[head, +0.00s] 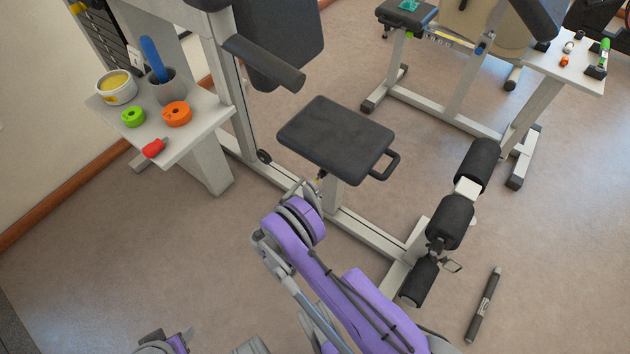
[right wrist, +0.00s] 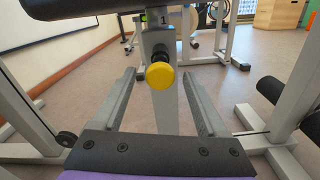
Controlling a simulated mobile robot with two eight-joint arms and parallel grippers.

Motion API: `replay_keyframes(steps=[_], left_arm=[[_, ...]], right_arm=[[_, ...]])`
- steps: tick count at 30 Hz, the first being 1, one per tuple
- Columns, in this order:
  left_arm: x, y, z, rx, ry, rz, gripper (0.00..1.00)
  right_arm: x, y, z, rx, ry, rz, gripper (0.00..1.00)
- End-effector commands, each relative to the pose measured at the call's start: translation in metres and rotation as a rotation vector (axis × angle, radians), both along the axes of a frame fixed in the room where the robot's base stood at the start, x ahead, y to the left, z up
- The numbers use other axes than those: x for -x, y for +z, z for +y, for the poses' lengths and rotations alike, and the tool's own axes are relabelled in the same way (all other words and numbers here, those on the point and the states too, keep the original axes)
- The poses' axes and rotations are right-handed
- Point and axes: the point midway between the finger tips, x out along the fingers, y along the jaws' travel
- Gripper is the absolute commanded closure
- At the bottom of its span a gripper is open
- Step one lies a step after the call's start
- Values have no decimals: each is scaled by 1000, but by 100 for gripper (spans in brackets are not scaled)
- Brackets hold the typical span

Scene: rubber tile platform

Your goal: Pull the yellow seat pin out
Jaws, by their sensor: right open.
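The yellow seat pin (right wrist: 160,76) is a round knob on the grey post under the black seat (head: 336,138). It faces the right wrist camera and sits in the post. In the head view it is mostly hidden under the seat edge. My right gripper (right wrist: 158,72) is open, its two grey fingers pointing at the post on either side of the knob. The fingers look apart from the knob. In the head view my right gripper (head: 311,190) is just below the seat's front left. Part of my left gripper (head: 178,340) shows at the bottom edge; its jaws are unclear.
A side shelf (head: 205,146) holds a bowl, a cup with a blue item, green and orange rings and a red item. Black rollers (head: 451,220) stand right of the seat. A dark stick (head: 484,304) lies on the floor. Another machine stands behind.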

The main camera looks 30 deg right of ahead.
Motion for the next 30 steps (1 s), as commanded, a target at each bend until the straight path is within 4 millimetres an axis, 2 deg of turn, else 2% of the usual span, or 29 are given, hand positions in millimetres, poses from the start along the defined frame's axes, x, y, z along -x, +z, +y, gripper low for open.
replay_keyframes(steps=[3,10,30], left_arm=[[1,5,0,0,0,0,50],[2,8,0,0,0,-1,50],[1,8,0,0,0,-1,50]], right_arm=[[9,1,24,-1,3,1,25],[20,0,49,-1,1,0,25],[21,1,52,-5,-1,-1,25]])
